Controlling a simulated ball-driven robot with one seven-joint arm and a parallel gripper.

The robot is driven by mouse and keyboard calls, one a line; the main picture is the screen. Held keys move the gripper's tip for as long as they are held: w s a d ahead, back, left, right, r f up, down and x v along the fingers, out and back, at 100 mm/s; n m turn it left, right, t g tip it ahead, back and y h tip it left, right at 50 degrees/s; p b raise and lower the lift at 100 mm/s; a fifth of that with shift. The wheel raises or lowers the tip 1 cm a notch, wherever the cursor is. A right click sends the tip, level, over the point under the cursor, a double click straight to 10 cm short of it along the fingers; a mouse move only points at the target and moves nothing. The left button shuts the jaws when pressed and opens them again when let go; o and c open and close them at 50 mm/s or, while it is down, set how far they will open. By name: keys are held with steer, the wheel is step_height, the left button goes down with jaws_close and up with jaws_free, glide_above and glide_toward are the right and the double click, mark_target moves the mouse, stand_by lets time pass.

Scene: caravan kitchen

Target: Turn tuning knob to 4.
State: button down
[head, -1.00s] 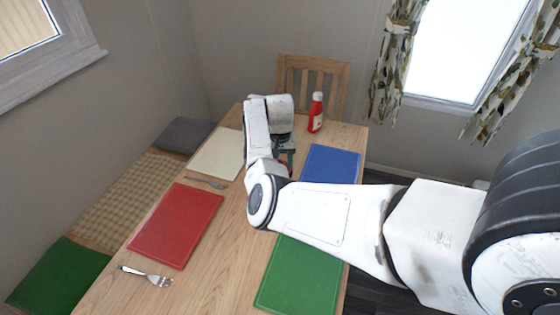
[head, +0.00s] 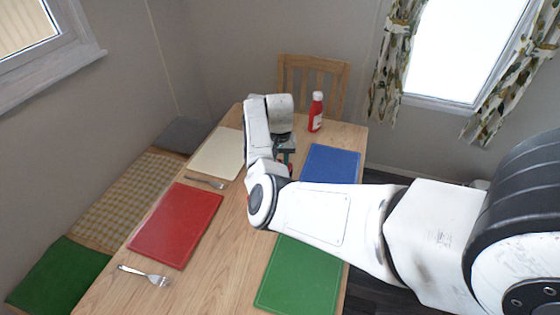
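My arm reaches across the wooden table from the right. My gripper (head: 286,158) points down over the far middle of the table and is mostly hidden behind my own wrist and forearm. Only a small dark and greenish part shows there. I cannot tell whether its fingers are open or shut, or whether they touch anything. No tuning knob or dial can be made out; the spot under my gripper is covered by my arm.
On the table (head: 232,222) lie red (head: 176,225), cream (head: 217,154), blue (head: 331,166) and green (head: 301,275) boards. Two forks (head: 146,275) (head: 206,182) lie on the left. A red bottle (head: 316,113) stands near the far edge, before a wooden chair (head: 313,72). A cushioned bench (head: 127,200) runs left.

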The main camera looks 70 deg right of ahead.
steer(key=shift+m, duration=2.5)
steer(key=shift+r, duration=0.1)
steer(key=c, duration=0.8)
jaws_free()
step_height(320, 180, up, 11)
steer(key=shift+f+b, duration=0.15)
steer(key=shift+b, duration=0.65)
steer(key=shift+f, duration=0.1)
